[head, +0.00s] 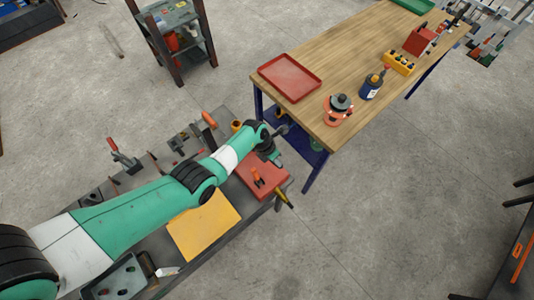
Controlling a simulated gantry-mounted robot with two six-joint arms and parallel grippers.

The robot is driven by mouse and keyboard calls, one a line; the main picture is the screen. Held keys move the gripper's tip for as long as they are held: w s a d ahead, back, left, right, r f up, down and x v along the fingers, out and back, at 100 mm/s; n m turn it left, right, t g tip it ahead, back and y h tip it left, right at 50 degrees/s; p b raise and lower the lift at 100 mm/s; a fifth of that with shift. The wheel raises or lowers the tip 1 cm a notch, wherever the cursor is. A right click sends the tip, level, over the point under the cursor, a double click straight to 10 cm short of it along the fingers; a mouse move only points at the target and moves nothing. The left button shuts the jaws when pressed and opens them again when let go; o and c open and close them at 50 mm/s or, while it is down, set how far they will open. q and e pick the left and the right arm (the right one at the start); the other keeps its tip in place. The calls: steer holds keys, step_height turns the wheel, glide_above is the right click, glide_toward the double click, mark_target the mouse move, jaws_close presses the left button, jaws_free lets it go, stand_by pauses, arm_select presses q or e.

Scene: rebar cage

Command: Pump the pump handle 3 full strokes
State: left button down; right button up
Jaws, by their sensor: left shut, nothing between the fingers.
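My left arm, green, white and black, reaches from the lower left across the dark bench. My left gripper (272,152) is at its end, shut and empty, over the back of a red flat piece (270,183) at the bench's right end. An upright orange-and-dark part (257,177) stands on the red piece, and a yellow-and-dark bar (284,198) sticks out by its front edge. I cannot tell which part, if any, is the pump handle; the gripper and wrist hide some of this area. My right gripper is not in view.
A wooden table (330,60) stands behind, with a red tray (290,77), an orange-and-grey device (339,108), a blue can (371,87) and a red box (420,40). A yellow sheet (203,226) lies on the bench.

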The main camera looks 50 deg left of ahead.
arm_select(q)
steer(key=shift+d+f, duration=0.2)
steer(key=shift+f, duration=0.4)
steer(key=shift+d+f+b, duration=0.25)
steer(key=shift+f+b, duration=0.35)
steer(key=shift+b, duration=0.1)
steer(key=shift+d+f+b, duration=0.15)
steer(key=shift+f+b, duration=0.4)
steer(key=shift+f, duration=0.1)
steer(key=shift+d+f+b, duration=0.15)
steer(key=shift+f+b, duration=0.45)
steer(key=shift+f, duration=0.1)
